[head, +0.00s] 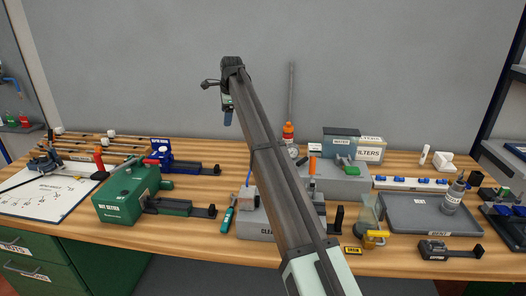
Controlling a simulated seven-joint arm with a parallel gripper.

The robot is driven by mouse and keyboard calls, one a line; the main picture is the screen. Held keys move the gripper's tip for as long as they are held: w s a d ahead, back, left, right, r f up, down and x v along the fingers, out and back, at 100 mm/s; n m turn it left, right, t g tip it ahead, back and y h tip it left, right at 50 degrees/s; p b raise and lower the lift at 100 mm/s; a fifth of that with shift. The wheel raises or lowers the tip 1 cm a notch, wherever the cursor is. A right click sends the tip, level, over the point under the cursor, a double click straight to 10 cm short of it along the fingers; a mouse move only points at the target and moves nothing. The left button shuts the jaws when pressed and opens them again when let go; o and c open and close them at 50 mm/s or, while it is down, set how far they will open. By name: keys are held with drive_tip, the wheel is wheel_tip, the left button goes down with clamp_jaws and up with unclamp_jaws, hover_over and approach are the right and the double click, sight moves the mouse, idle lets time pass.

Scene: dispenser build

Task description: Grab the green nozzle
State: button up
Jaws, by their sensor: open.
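My gripper (228,118) shows small at the far end of my arm, high in front of the grey wall and pointing down. It is open, well above the bench and apart from everything on it. Its fingers are too small to show detail. A small green piece (346,160) lies on or beside the grey box at the back centre; it may be the green nozzle, but its shape is not clear. Another small green piece (505,193) is at the right edge, on or by a dark rack. My arm hides part of the bench's middle.
A green box (130,192) stands on the left, by a whiteboard (45,193). Bare wood (215,152) shows at back left-centre.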

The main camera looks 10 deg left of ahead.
drive_tip(key=w+d+m+g+h, duration=0.1)
drive_tip(key=d, duration=0.3)
drive_tip(key=w+d+g, duration=0.1)
drive_tip(key=d, duration=0.3)
drive_tip(key=w+d+m+h, duration=0.1)
drive_tip(key=w+d, duration=0.1)
drive_tip(key=d, duration=0.3)
drive_tip(key=shift+r+m+g+h, duration=0.2)
drive_tip(key=shift+m+g+h, duration=0.1)
drive_tip(key=shift+g, duration=0.1)
drive_tip(key=shift+d, duration=0.4)
drive_tip(key=shift+d+f, duration=0.1)
drive_tip(key=shift+f, duration=0.55)
wheel_tip(320, 180, down, 7)
drive_tip(key=shift+f, duration=0.2)
drive_tip(key=shift+s+f, duration=0.15)
drive_tip(key=shift+f, duration=1.15)
drive_tip(key=shift+s+f, duration=0.15)
drive_tip(key=shift+f, duration=1.15)
clamp_jaws()
drive_tip(key=shift+r, duration=0.1)
